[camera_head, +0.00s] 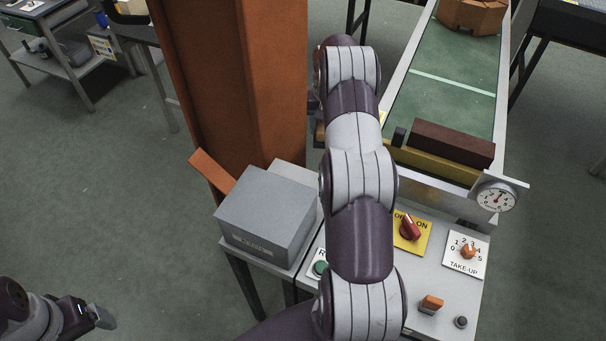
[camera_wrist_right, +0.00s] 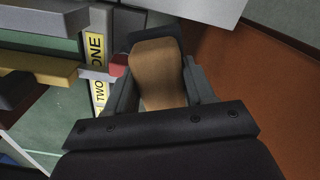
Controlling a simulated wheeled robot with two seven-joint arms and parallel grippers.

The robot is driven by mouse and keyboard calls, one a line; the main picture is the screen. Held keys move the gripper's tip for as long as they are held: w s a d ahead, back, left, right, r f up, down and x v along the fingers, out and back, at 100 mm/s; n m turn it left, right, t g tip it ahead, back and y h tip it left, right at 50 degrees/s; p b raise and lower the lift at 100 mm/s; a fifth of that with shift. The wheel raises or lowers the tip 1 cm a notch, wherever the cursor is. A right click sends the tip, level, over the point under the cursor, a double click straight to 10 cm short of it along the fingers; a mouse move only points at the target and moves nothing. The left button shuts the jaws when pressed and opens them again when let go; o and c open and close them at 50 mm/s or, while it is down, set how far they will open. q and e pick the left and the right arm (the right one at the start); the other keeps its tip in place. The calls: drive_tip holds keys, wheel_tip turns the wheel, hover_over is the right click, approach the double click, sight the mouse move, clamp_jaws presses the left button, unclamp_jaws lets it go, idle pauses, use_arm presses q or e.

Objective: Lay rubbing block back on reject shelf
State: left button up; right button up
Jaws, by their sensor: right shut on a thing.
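My right gripper (camera_wrist_right: 160,90) is shut on the rubbing block (camera_wrist_right: 158,75), a tan wooden-looking piece with a dark far end. It sits between the two grey fingers in the right wrist view. In the head view my right arm covers most of this gripper and the block. I cannot make out a shelf clearly marked as the reject shelf. Yellow labels reading ONE and TWO (camera_wrist_right: 96,48) stand left of the block in the wrist view. My left gripper (camera_head: 95,314) is at the lower left of the head view, away from everything, and its opening is unclear.
A green conveyor (camera_head: 445,95) carries a dark red-brown brick (camera_head: 452,144) near a dial gauge (camera_head: 496,197). A control panel (camera_head: 440,262) with knobs lies in front. A grey box (camera_head: 266,213) stands left of my right arm, beside an orange column (camera_head: 235,90). Open floor lies left.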

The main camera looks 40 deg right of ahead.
sight(315, 144)
drive_tip(key=a+f+b, duration=0.1)
drive_tip(key=b, duration=0.2)
drive_tip(key=s+a+f+b, duration=0.1)
drive_tip(key=a+f+b, duration=0.2)
drive_tip(key=b, duration=0.2)
drive_tip(key=shift+s+a+f+b, duration=0.25)
drive_tip(key=shift+s+f+b, duration=0.05)
drive_tip(key=shift+b, duration=0.05)
drive_tip(key=a+p, duration=0.1)
drive_tip(key=a, duration=0.1)
drive_tip(key=s+a+f, duration=0.1)
drive_tip(key=a, duration=0.1)
drive_tip(key=s+a+f+p, duration=0.1)
drive_tip(key=a, duration=0.1)
drive_tip(key=shift+a+p, duration=0.25)
drive_tip(key=shift+p, duration=0.1)
drive_tip(key=shift+a+f, duration=0.1)
drive_tip(key=shift+f, duration=0.15)
wheel_tip(315, 144, down, 4)
drive_tip(key=shift+w+r, duration=0.1)
drive_tip(key=o, duration=1.1)
